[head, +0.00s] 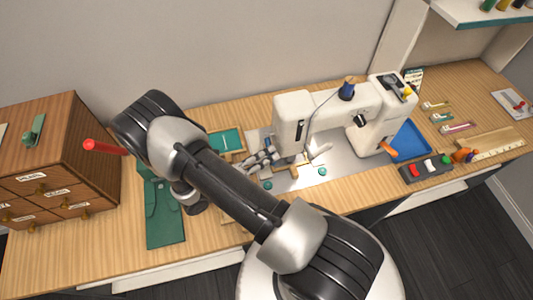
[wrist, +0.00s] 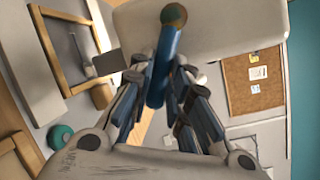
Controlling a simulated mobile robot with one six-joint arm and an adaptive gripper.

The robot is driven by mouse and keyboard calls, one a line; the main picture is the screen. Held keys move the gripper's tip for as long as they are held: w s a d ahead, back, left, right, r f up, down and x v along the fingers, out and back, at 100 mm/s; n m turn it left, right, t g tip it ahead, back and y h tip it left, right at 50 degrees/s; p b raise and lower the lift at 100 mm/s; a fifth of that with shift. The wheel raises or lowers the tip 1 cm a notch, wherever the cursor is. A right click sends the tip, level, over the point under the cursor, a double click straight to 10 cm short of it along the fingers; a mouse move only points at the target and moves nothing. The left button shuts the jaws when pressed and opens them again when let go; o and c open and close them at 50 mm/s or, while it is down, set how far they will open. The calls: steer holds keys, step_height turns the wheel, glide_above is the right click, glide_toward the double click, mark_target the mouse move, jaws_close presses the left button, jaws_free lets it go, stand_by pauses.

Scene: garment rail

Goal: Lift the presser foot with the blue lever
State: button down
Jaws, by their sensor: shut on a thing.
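The white sewing machine (head: 293,110) stands on a grey plate on the table. My gripper (head: 268,158) is at the left end of the machine, beside its head. In the wrist view the blue lever (wrist: 163,68), a rod with a brown and teal round tip, runs between the two fingers of my gripper (wrist: 160,85). The fingers are closed in on it from both sides, and its tip sticks out beyond them. The white machine body (wrist: 225,25) lies just behind the lever. In the head view I cannot make out the lever. I cannot make out the presser foot in either view.
A blue tray (head: 411,139) lies right of the machine. A dark box with coloured knobs (head: 425,168) sits at the front right. Small teal discs (head: 322,171) lie near the machine.

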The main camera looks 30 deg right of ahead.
steer(key=n+p, duration=0.1)
steer(key=r+n+p, duration=0.1)
steer(key=r+y+p, duration=0.1)
steer(key=shift+s+a+r+n+p, duration=0.1)
steer(key=shift+s+r+n+p, duration=0.05)
steer(key=shift+s+n+p, duration=0.2)
steer(key=shift+r+n+g+y+p, duration=0.45)
steer(key=shift+r+n+p, duration=0.3)
steer(key=shift+n+p, duration=0.45)
steer(key=shift+w+r+n+g+y+p, duration=0.2)
steer(key=shift+r+n+g+p, duration=0.15)
steer(key=shift+n+p, duration=0.3)
steer(key=shift+w+r+n+g+y+p, duration=0.1)
steer(key=shift+r+n+g+y+p, duration=0.1)
steer(key=shift+r+n+p, duration=0.3)
steer(key=shift+w+r+n+g+y+p, duration=0.1)
steer(key=shift+r+n+g+y+p, duration=0.25)
steer(key=shift+n+p, duration=0.4)
steer(key=shift+f, duration=0.1)
